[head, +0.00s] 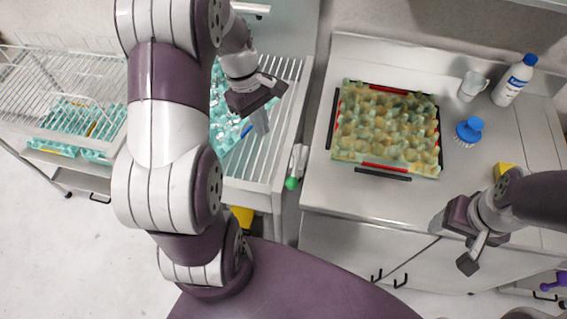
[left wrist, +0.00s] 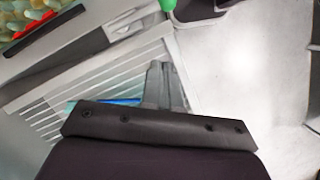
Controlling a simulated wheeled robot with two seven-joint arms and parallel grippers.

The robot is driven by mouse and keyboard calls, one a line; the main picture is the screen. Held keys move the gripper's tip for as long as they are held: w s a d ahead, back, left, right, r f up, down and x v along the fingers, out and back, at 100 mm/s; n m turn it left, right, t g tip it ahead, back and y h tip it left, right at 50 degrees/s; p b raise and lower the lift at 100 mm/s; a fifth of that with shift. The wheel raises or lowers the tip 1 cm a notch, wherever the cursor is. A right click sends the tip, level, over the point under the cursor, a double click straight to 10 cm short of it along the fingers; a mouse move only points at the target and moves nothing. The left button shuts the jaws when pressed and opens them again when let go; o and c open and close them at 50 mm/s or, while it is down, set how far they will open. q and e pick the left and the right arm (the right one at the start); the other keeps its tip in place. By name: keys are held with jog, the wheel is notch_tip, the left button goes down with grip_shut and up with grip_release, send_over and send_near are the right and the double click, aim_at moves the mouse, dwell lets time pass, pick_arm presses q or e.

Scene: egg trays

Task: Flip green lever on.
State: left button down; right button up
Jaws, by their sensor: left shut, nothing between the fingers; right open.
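The green lever knob (head: 291,183) sits at the front of the gap between the ribbed sink unit and the counter. A metal lever piece (head: 298,160) stands just behind it. The green knob also shows at the top edge of the left wrist view (left wrist: 167,5). My left gripper (head: 261,122) is shut and empty above the ribbed drainer, behind and left of the knob and apart from it. Its fingers show in the left wrist view (left wrist: 165,85). My right gripper (head: 470,250) is open and empty at the counter's front edge, far right of the lever.
An egg tray (head: 378,167) full of eggs lies on the counter. A blue brush (head: 469,130), a clear mug (head: 472,86) and a white bottle (head: 513,80) stand to its right. A wire rack (head: 60,75) with teal trays is at the left. My left arm crosses the view.

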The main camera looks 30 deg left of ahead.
aim_at(296, 165)
pick_arm(q)
jog(key=s+d+f, duration=0.1)
jog(key=d+f, duration=0.1)
jog(key=f, duration=0.1)
jog(key=d+f+p, duration=0.1)
jog(key=d+f, duration=0.1)
jog(key=f, duration=0.1)
jog(key=s+d+f+p, duration=0.1)
jog(key=d+f, duration=0.1)
jog(key=f, duration=0.2)
jog(key=shift+s+d, duration=0.1)
jog(key=shift+s, duration=0.2)
jog(key=shift+w, duration=0.1)
